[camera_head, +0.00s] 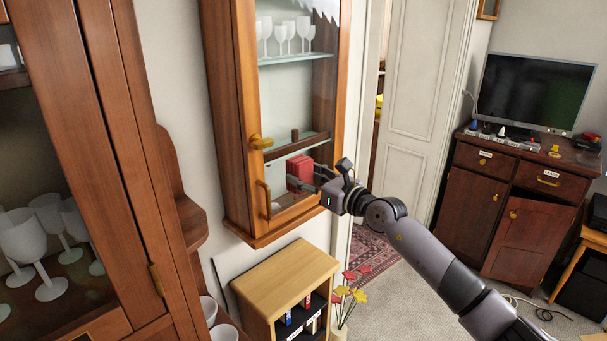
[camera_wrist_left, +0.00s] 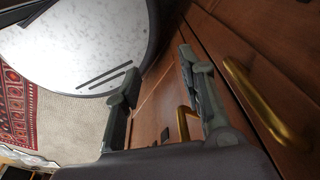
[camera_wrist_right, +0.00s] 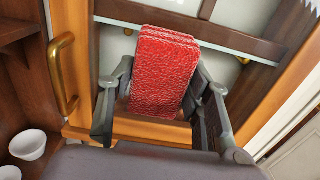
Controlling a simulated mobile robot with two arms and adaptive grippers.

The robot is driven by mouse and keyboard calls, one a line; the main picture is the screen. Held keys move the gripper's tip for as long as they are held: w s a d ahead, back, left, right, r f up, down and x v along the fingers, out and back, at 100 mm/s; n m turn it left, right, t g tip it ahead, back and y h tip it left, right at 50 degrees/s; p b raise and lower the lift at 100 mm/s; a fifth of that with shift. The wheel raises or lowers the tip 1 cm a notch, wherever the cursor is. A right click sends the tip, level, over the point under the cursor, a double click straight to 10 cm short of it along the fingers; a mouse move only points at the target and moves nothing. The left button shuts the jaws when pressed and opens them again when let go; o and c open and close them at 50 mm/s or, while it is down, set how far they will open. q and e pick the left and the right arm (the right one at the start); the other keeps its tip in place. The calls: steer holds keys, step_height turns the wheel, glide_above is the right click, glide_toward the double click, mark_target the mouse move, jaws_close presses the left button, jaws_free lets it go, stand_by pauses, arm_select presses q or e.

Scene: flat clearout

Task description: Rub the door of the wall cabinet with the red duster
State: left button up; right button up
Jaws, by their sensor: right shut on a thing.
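The wall cabinet (camera_head: 222,110) hangs in the upper middle of the head view. Its door has a wooden frame, a glass pane (camera_head: 290,100) and brass fittings. My right gripper (camera_head: 318,181) is in front of the door's lower part and shut on the red duster (camera_head: 299,169). In the right wrist view the duster (camera_wrist_right: 165,70) stands upright between the fingers, its far end by the pane and a wooden crossbar. I cannot tell whether it touches the door. My left gripper (camera_wrist_left: 160,95) is open and empty in the left wrist view, beside a brown wooden front.
The door's brass handle (camera_wrist_right: 62,75) is left of the duster. A tall dark cabinet (camera_head: 115,130) with glasses stands at the left. A low shelf (camera_head: 285,280) and a flower vase (camera_head: 340,332) are below. A dresser with a monitor (camera_head: 535,92) is at the right.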

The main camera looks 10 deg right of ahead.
steer(key=p+v, duration=0.1)
steer(key=v, duration=0.2)
steer(key=shift+s+d+r+p, duration=0.2)
steer(key=shift+s+p, duration=0.15)
steer(key=shift+p, duration=0.05)
steer(key=shift+v, duration=0.9)
steer(key=shift+f, duration=0.1)
steer(key=p+v, duration=0.1)
steer(key=v, duration=0.2)
steer(key=shift+w, duration=0.1)
